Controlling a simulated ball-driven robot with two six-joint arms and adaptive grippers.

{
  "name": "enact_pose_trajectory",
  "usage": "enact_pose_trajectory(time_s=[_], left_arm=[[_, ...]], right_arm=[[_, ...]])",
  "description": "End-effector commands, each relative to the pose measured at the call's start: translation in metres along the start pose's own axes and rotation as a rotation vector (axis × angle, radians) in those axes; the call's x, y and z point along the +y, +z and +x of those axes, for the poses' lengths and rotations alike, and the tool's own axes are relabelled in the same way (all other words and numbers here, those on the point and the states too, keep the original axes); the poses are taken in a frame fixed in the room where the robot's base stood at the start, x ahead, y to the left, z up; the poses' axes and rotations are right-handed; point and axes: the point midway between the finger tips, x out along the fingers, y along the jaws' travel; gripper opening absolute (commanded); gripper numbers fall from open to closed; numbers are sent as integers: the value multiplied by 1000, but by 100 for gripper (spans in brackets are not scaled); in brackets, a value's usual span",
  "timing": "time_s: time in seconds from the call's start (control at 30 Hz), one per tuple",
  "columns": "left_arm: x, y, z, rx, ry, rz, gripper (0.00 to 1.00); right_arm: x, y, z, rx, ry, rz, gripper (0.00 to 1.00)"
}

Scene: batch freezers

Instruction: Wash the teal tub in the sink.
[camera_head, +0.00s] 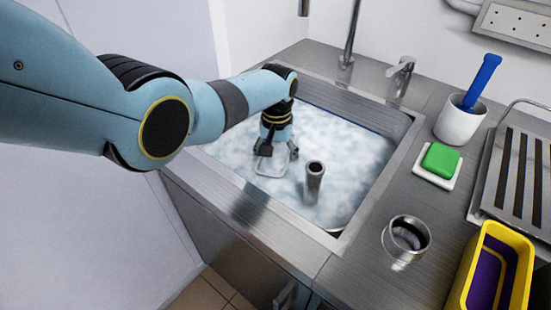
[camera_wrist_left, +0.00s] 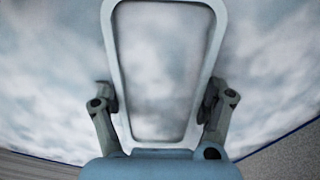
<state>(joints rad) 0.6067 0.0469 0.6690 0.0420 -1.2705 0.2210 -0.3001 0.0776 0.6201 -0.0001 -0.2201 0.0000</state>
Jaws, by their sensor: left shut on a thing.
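The sink (camera_head: 340,234) is full of cloudy, foamy water (camera_head: 345,150). My left gripper (camera_head: 274,152) reaches down into the sink and is shut on a pale rectangular tub (camera_head: 270,168) at the water's surface. In the left wrist view the tub's light rim (camera_wrist_left: 221,45) stands between the fingers of my gripper (camera_wrist_left: 160,100), with foam-like white inside it. The tub looks pale grey rather than clearly teal. How deep it sits in the water is hard to tell. My right gripper is not in view.
A standpipe (camera_head: 315,182) rises from the water beside the tub. A tap (camera_head: 400,72) stands at the back. On the right counter are a white cup (camera_head: 458,124) with a blue-handled brush (camera_head: 483,80), a green sponge (camera_head: 441,159), a steel cup (camera_head: 406,238) and a yellow tub (camera_head: 463,285).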

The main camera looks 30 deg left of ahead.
Motion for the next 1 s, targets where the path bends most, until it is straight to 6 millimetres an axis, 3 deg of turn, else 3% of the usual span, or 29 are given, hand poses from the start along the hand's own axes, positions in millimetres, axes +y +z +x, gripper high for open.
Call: enact_pose_trajectory(time_s=[0.3,1.0], left_arm=[[16,4,0,0,0,0,35],[-22,-6,0,1,0,0,35]], right_arm=[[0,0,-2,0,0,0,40],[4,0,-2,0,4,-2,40]])
